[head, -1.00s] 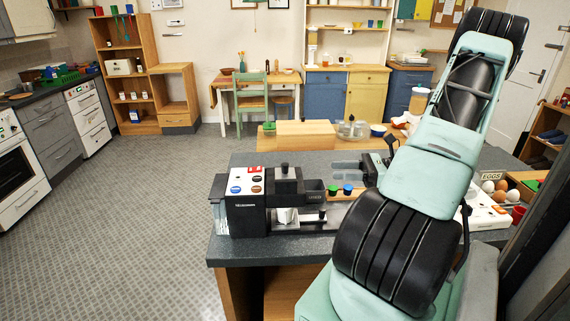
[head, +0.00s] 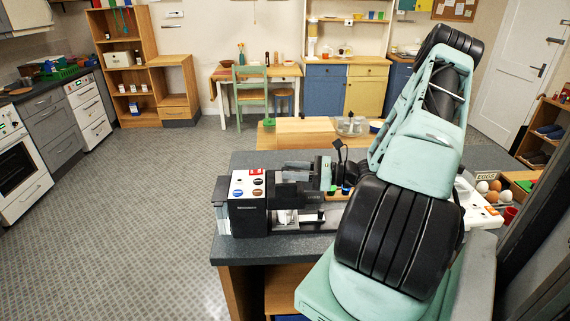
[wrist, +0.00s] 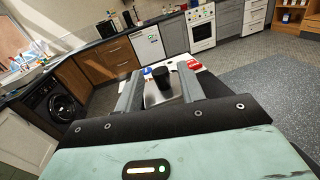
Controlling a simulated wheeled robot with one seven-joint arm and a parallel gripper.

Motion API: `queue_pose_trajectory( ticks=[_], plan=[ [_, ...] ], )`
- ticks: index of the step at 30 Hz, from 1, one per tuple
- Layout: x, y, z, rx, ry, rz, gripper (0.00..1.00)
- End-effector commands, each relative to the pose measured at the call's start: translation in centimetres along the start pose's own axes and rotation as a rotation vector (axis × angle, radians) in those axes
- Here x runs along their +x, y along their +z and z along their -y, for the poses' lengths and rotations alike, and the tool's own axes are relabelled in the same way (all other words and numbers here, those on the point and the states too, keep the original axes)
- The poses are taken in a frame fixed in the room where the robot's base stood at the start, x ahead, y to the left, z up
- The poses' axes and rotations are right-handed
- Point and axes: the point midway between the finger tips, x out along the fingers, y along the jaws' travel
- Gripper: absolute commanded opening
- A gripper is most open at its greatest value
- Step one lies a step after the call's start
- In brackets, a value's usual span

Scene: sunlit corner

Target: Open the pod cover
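The coffee machine (head: 247,212) is black with a white top panel of coloured buttons, on the dark counter. Its pod cover, with a black knob (wrist: 160,74), shows beyond my fingers in the wrist view, in line with the gap between them. In the head view my gripper (head: 298,168) is at the machine's right side, level with its top, and hides most of the cover and knob. In the wrist view my gripper (wrist: 160,90) is open, its two grey fingers wide apart with nothing held. I cannot tell whether the fingers touch the cover.
Blue and green pods (head: 346,190) stand right of the machine, partly hidden by my gripper. Eggs (head: 488,187) and a white appliance lie at the counter's right. A wooden table (head: 306,132) with glass jars (head: 350,126) stands behind. The floor at left is clear.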

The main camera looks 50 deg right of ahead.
Motion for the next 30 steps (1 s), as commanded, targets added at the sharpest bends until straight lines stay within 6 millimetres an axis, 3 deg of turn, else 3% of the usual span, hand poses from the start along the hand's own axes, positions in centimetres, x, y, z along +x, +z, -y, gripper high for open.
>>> queue_pose_trajectory(
  ticks=[6,16,17,21,26,30],
  plan=[
    [2.2,0.1,0.0,0.000,0.001,0.001,0.39],
    [2.5,-0.1,0.0,0.000,0.000,0.000,0.39],
    [2.5,-0.1,0.0,0.000,0.000,0.000,0.36],
    [2.5,0.0,0.0,0.000,0.000,0.000,0.00],
    [2.5,-0.1,0.3,-0.002,0.000,0.000,0.00],
    [3.0,0.0,2.7,-0.006,-0.001,-0.001,0.00]
  ],
)
